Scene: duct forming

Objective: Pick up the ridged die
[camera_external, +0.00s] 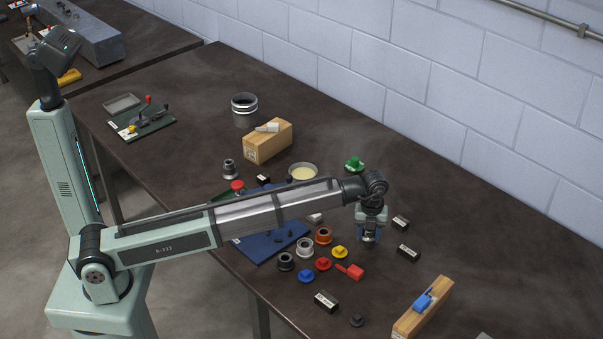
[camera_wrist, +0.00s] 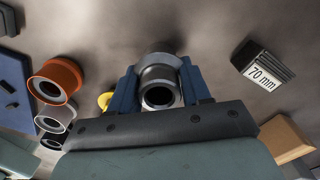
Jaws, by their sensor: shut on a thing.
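My gripper (camera_wrist: 161,88) is shut on the ridged die (camera_wrist: 159,66), a grey hollow cylinder with a raised band and a dark bore. Its blue fingers press on the left and right sides of it in the wrist view. In the external view, my gripper (camera_external: 369,234) points down over the right part of the dark table, and the die is mostly hidden between the fingers. I cannot tell whether the die touches the table.
An orange ring (camera_wrist: 55,80) and a white ring (camera_wrist: 54,118) stand left of my gripper. A black "70 mm" block (camera_wrist: 263,66) lies to the right. A wooden block with a blue piece (camera_external: 424,306) is nearer the front edge. A red piece (camera_external: 351,271) lies close by.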

